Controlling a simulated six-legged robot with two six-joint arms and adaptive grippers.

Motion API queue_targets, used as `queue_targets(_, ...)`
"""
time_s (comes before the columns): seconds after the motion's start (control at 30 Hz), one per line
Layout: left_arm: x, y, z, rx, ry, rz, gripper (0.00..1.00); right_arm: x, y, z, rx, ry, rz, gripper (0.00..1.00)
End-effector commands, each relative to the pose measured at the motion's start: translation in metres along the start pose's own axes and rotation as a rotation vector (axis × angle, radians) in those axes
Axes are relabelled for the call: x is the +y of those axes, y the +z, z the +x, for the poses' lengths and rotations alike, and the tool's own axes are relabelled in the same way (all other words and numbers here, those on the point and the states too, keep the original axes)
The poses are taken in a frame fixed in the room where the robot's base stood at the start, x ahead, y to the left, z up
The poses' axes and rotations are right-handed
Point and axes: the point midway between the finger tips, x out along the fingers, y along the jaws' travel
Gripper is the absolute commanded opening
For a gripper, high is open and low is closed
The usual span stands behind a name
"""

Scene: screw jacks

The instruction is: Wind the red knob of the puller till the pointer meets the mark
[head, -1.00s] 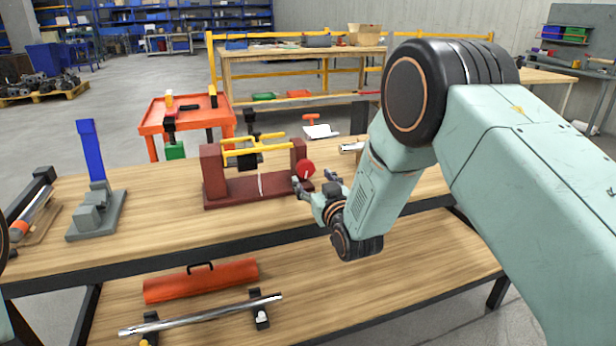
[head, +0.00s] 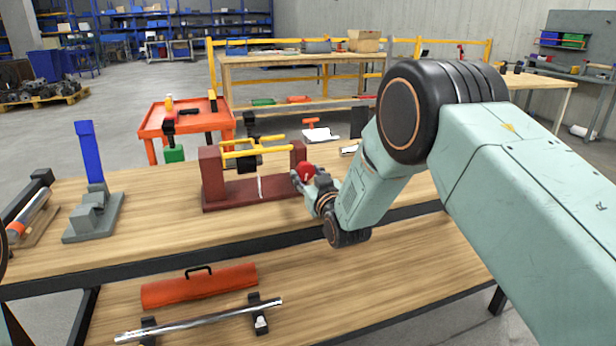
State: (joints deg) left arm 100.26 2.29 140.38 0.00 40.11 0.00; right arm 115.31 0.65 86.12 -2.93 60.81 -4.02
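The puller is a dark red frame (head: 213,178) with two uprights on a base, yellow bars (head: 252,153) and a dark block between them. Its red knob (head: 306,171) sits at the outer side of the right upright. A thin white upright strip (head: 260,187) shows at the middle of the base; whether it is the pointer or the mark I cannot tell. My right gripper (head: 307,178) is at the red knob, its fingers around the knob's near side and partly covering it. Whether they grip it is too small to tell. My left gripper is out of view.
On the bench, a grey stand with a blue lever (head: 86,145) is left of the puller. Behind it are an orange trolley (head: 190,122) and a white-and-orange item (head: 320,134). The lower shelf holds an orange case (head: 200,287) and a metal rod (head: 200,320). The bench front is clear.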

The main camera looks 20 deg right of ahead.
Motion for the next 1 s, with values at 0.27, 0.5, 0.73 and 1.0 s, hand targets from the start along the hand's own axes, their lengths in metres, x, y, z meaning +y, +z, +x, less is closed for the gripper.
queue_targets(0.27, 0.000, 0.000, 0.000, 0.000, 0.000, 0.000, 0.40, 0.000, 0.000, 0.000, 0.000, 0.000, 0.000, 0.19)
queue_targets(0.5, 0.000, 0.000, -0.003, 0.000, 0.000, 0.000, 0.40, 0.000, 0.000, 0.000, -0.001, 0.000, 0.027, 0.11)
queue_targets(0.73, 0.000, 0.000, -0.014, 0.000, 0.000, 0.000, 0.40, -0.001, -0.002, 0.000, 0.000, 0.000, 0.198, 0.11)
queue_targets(1.0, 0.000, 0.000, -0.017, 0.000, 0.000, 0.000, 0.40, -0.001, 0.000, 0.000, 0.000, 0.000, 0.283, 0.11)
